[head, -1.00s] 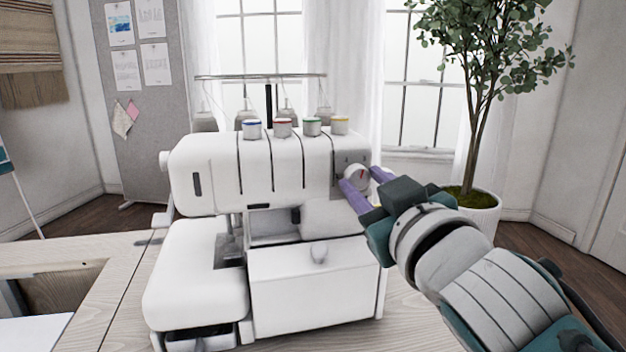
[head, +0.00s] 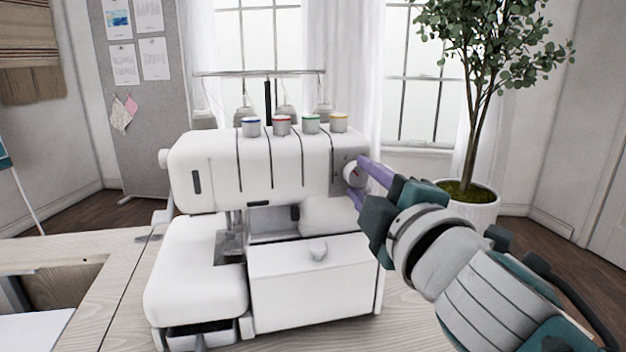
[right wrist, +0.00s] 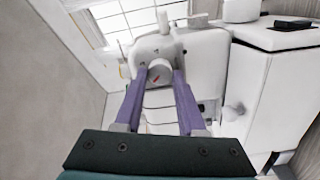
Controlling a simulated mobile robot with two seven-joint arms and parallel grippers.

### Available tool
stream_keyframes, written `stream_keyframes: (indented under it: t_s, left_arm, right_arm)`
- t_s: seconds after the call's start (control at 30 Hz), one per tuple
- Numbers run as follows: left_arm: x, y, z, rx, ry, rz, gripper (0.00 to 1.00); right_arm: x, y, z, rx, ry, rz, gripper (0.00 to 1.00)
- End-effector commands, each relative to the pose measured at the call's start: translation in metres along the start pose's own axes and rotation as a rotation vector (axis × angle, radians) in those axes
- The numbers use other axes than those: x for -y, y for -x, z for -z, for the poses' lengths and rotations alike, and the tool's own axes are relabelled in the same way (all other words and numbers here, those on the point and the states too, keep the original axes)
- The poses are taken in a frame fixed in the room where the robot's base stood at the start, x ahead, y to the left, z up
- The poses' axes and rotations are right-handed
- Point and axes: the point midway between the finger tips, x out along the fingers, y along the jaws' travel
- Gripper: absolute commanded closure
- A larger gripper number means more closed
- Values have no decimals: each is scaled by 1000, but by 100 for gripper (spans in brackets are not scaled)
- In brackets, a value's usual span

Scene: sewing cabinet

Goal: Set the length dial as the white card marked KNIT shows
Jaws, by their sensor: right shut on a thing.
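The length dial (head: 350,173) is a round white knob with a red mark on the grey right end of the white sewing machine (head: 262,172). My right gripper (head: 352,177) is shut on the dial, with one purple finger above it and one below in the head view. In the right wrist view the dial (right wrist: 160,72) sits between the two fingertips, its red mark slanting up to the right. The fingers partly cover the dial in the head view, and its scale is too small to read. No card with a legible KNIT shows. My left gripper is out of view.
Several coloured tension knobs (head: 282,125) line the machine's top under a thread stand (head: 262,73). A grey pinboard (head: 140,100) with papers stands behind left. A potted tree (head: 465,200) stands behind my right arm. A white sheet (head: 32,332) lies lower left.

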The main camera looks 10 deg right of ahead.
Motion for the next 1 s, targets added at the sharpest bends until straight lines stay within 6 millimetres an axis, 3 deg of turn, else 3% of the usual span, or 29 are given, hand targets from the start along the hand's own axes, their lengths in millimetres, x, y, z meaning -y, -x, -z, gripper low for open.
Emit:
stream_keyframes:
  t_s: [0.6,1.0]
  left_arm:
    - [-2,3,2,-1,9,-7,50]
    - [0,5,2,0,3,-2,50]
  right_arm:
    - [0,0,0,-1,573,-1,100]
    - [0,0,0,0,813,-1,100]
